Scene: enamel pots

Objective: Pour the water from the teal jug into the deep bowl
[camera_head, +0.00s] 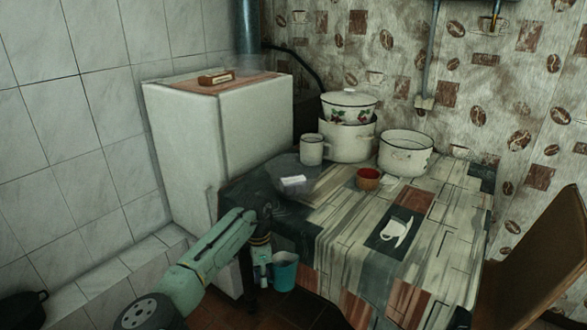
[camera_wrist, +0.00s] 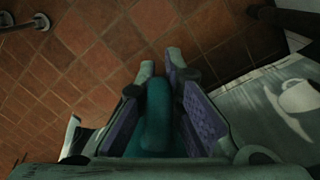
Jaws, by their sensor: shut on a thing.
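The teal jug (camera_head: 285,272) is beside the table's near left corner, below the tabletop, and looks upright. My gripper (camera_head: 264,268) is shut on it; in the wrist view the fingers (camera_wrist: 178,75) close on both sides of a teal part (camera_wrist: 155,118), probably its handle. The water inside is not visible. A wide white enamel vessel (camera_head: 405,155) stands open at the back right of the table, and a small red bowl (camera_head: 368,179) stands in front of it. I cannot tell for certain which is the deep bowl.
The patterned tablecloth (camera_head: 345,245) covers the table; its near right part is mostly clear. A white mug (camera_head: 312,148) and a large pot (camera_head: 347,142) with a floral bowl (camera_head: 348,106) on top stand at the back. A white fridge (camera_head: 185,140) is left, a chair (camera_head: 545,255) right.

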